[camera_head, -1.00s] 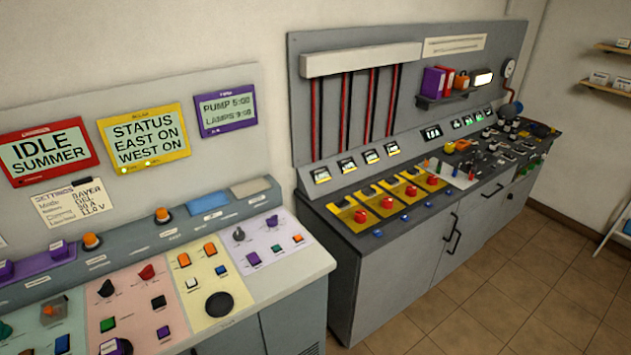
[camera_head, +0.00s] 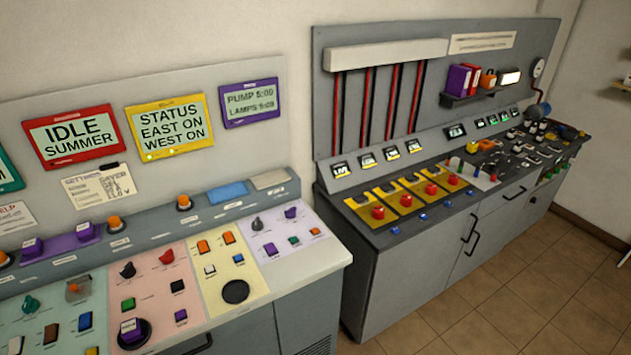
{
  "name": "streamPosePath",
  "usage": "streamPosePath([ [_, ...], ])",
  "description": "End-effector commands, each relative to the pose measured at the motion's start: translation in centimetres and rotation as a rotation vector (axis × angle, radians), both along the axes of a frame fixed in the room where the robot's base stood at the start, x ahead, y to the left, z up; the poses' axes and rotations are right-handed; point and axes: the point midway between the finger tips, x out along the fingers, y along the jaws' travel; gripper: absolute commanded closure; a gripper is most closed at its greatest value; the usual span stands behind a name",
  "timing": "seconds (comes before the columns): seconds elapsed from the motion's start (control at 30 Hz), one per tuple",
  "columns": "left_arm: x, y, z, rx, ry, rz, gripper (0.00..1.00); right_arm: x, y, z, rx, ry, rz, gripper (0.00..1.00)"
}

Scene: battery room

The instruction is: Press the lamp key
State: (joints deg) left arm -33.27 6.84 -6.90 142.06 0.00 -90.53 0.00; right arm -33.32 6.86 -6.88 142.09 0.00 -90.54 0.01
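The near console (camera_head: 320,255) carries coloured panels of small keys and knobs. Its labels are too small to read, so I cannot tell which key is the lamp key. The lilac panel (camera_head: 275,258) at its right end holds a purple key (camera_head: 270,248), a green key (camera_head: 293,241), an orange key (camera_head: 315,231) and two knobs. Above it, a purple-framed display (camera_head: 250,103) shows lines starting PUMP and LAMPS. Neither of my grippers is in view.
Left of the lilac panel are a yellow panel (camera_head: 223,295), a pink panel and a mint one. A red-framed display (camera_head: 72,137) reads IDLE SUMMER. A second grey console (camera_head: 410,275) with red knobs stands to the right. Tiled floor (camera_head: 520,310) is open in front of it.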

Motion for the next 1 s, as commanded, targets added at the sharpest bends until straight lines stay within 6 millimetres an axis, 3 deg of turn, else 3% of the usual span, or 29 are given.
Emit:
streamPosePath([
  [0.17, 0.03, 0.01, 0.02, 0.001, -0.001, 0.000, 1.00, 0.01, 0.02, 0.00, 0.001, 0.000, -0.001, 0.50],
  [1.0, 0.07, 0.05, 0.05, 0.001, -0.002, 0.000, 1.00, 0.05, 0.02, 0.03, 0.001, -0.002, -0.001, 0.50],
])
